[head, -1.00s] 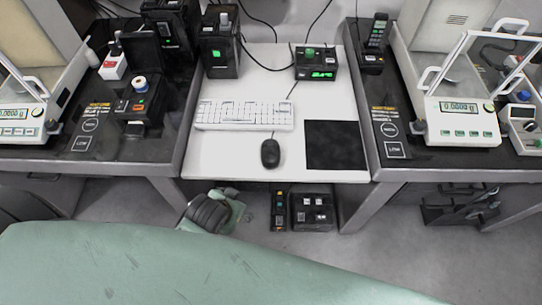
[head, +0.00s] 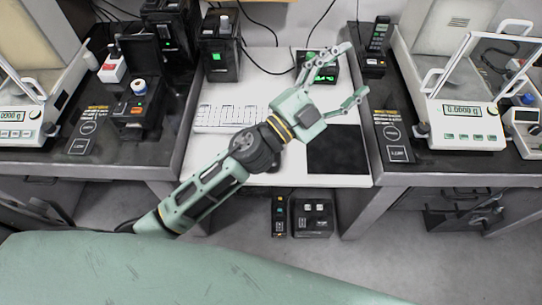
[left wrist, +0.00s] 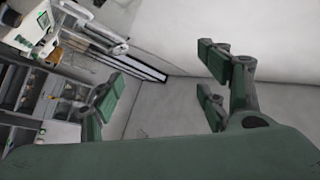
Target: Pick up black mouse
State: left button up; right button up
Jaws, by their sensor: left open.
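The black mouse showed on the white middle table (head: 220,165) in the earlier head view. It is now mostly or wholly hidden behind my left arm. My left gripper (head: 353,70) is open and empty. Its fingers spread toward the upper right, above the back right of the white table, past the mouse's place. The left wrist view shows the open fingers (left wrist: 158,85) with nothing between them and no mouse in sight. My right gripper is not in view.
A white keyboard (head: 225,117) lies behind the mouse's place. A black pad (head: 338,152) lies to the right. A small box with a green display (head: 322,74) stands close to the gripper in the picture. Balances stand on the dark side tables, one at right (head: 462,125).

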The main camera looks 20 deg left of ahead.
pick_arm(q)
jog(key=s+d+f+m+g+h, duration=0.2)
jog(key=s+d+m+g+h, duration=0.3)
jog(key=d+m+g, duration=0.5)
notch_tip(320, 180, down, 10)
jog(key=s+m+g+y, duration=0.3)
jog(key=m+g+y, duration=0.1)
jog(key=m+g, duration=0.25)
jog(key=w+a+f+y, duration=0.2)
jog(key=a+f+y, duration=0.1)
jog(key=a, duration=0.5)
jog(key=w+a+f+y, duration=0.2)
jog(key=a+f+y, duration=0.1)
jog(key=a+y, duration=0.3)
jog(key=w+a+f+n+g+y, duration=0.1)
jog(key=a+f+y, duration=0.3)
jog(key=a, duration=0.7)
jog(key=shift+w+y, duration=0.5)
jog(key=shift+w, duration=0.15)
jog(key=shift+a+f, duration=0.15)
jog(key=shift+a, duration=0.2)
jog(key=f, duration=0.2)
jog(key=f+p, duration=0.1)
jog(key=f, duration=0.1)
jog(key=s+d+f, duration=0.1)
jog(key=f, duration=0.1)
jog(key=shift+f, duration=0.15)
jog(key=shift+w+f, duration=0.15)
jog(key=shift+f, duration=0.3)
